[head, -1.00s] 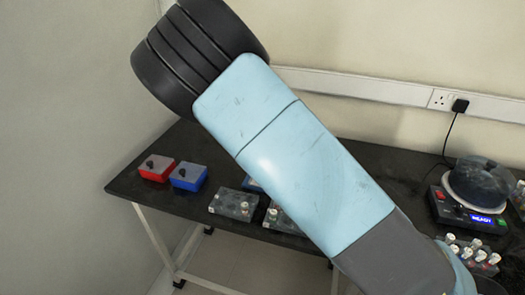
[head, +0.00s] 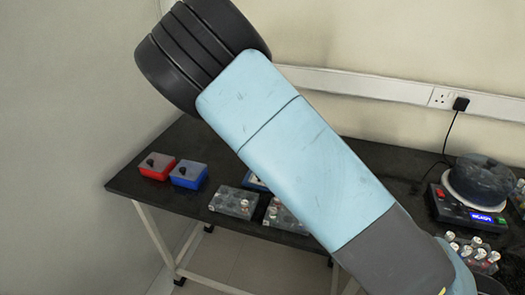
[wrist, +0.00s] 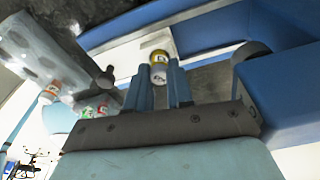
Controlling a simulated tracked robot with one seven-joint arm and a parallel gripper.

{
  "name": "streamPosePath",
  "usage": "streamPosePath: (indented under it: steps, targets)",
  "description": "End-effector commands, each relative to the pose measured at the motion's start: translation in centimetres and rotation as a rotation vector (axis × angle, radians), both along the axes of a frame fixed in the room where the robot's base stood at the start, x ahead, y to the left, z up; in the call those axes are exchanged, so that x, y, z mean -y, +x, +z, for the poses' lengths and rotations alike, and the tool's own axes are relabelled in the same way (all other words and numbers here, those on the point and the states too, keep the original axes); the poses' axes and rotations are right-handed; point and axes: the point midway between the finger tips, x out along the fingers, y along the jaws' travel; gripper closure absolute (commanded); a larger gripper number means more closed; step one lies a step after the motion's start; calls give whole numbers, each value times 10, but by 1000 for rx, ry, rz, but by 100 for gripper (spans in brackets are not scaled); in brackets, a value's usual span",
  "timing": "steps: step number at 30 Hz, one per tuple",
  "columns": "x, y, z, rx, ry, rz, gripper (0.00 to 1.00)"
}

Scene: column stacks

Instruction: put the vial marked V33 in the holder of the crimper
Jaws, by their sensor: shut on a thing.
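In the wrist view my gripper (wrist: 160,78) is shut on a small vial (wrist: 159,66) with a yellow top and a white label. The vial sits between the two blue fingertips. Its label is too small to read, so I cannot tell whether it says V33. In the head view my gripper is hidden, out of frame beyond my arm. I cannot pick out the crimper or its holder for certain in either view.
A dark table (head: 135,182) bears a red box (head: 157,167), a blue box (head: 188,175) and a grey rack (head: 234,202). A round-lidded device (head: 478,182) with a lit display stands at right, behind a rack of several vials (head: 472,250). An orange-capped vial (wrist: 50,91) shows at wrist-view left.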

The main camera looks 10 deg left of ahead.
Motion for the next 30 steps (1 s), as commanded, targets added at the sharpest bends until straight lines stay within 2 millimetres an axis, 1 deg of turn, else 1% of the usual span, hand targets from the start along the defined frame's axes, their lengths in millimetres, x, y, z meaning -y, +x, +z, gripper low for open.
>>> streamPosePath:
  steps: [6,14,15,23,28,30]
  targets:
    - [0,0,-5,0,0,-1,100]
    - [0,0,-5,0,0,-1,100]
    - [0,0,-5,0,0,-1,75]
    - [0,0,-5,0,0,-1,50]
    - [0,0,-5,0,0,-1,49]
    - [0,0,-5,0,0,-1,43]
